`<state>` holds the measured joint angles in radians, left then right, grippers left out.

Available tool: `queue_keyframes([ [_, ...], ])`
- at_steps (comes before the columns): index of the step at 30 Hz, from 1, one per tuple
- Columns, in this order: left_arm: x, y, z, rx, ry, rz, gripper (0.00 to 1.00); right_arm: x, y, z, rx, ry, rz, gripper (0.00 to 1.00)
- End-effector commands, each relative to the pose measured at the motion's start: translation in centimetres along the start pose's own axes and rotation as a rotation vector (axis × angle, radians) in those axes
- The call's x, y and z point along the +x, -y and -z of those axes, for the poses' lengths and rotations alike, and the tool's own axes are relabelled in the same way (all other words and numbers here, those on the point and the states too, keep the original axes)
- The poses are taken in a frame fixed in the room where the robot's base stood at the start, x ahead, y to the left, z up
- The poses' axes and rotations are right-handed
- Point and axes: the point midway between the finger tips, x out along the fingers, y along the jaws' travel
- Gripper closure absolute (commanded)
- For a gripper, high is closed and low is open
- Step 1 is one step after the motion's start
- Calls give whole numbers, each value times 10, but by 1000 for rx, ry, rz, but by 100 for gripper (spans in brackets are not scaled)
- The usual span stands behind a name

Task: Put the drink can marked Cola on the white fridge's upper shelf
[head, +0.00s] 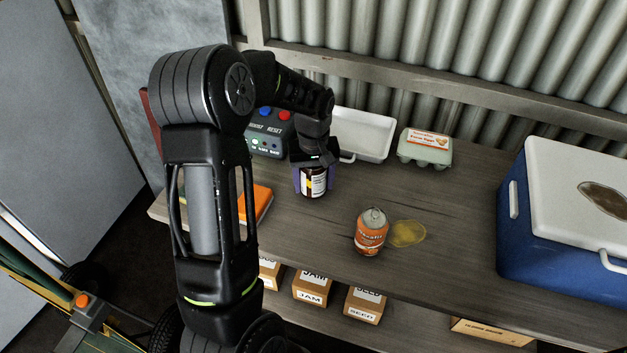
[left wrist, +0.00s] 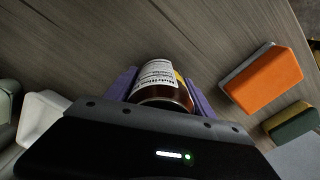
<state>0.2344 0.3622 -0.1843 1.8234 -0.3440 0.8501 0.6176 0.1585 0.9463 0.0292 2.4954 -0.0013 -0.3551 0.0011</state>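A dark reddish-brown can (head: 313,183) with a white label and a yellow patch stands upright at the middle of the workbench. It also shows in the left wrist view (left wrist: 158,84), where the label seems to read "Nutrition"; I cannot read the word Cola on it. My left gripper (head: 314,180) reaches down over it, its purple fingers close against both sides. Whether the can is clear of the bench is hard to tell. An orange can (head: 371,233) stands farther right, its name not clearly legible. My right gripper and the white fridge's shelf are not seen.
A yellowish puddle (head: 407,233) lies beside the orange can. A blue cooler (head: 565,225) fills the right end. A white tray (head: 360,135), egg carton (head: 426,147) and control box (head: 267,135) stand behind. An orange block (left wrist: 262,78) lies near the gripper. Small boxes (head: 314,289) sit below.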

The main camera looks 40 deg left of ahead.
Motion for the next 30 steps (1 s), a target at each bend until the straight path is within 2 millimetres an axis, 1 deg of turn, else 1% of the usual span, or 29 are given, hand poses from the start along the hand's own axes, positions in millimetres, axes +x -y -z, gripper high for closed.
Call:
queue_keyframes([
  [1, 0, 0, 0, 0, 0, 0, 33, 0, 0, 0, 0, 0, 0, 64],
  [6, 0, 0, 0, 0, 1, 0, 19, 0, 0, 0, 0, 0, 0, 64],
  [13, -1, 0, 0, 0, 0, 0, 19, -1, 0, 0, 0, 0, 0, 64],
  [16, -5, 0, 0, 0, 0, 0, 19, -4, 1, 0, 0, 0, 0, 64],
  [18, -8, 0, 0, 0, 0, 0, 19, -2, 1, 0, 0, 0, 0, 64],
  [20, -14, 0, 1, 0, -2, -1, 19, -2, 1, 0, 0, 0, 0, 64],
  [23, -30, -1, 1, 0, -4, -2, 19, -1, 0, 0, 0, 0, 0, 64],
  [30, -80, -1, 1, 0, -4, -3, 19, 1, 0, 0, 0, 0, 0, 64],
])
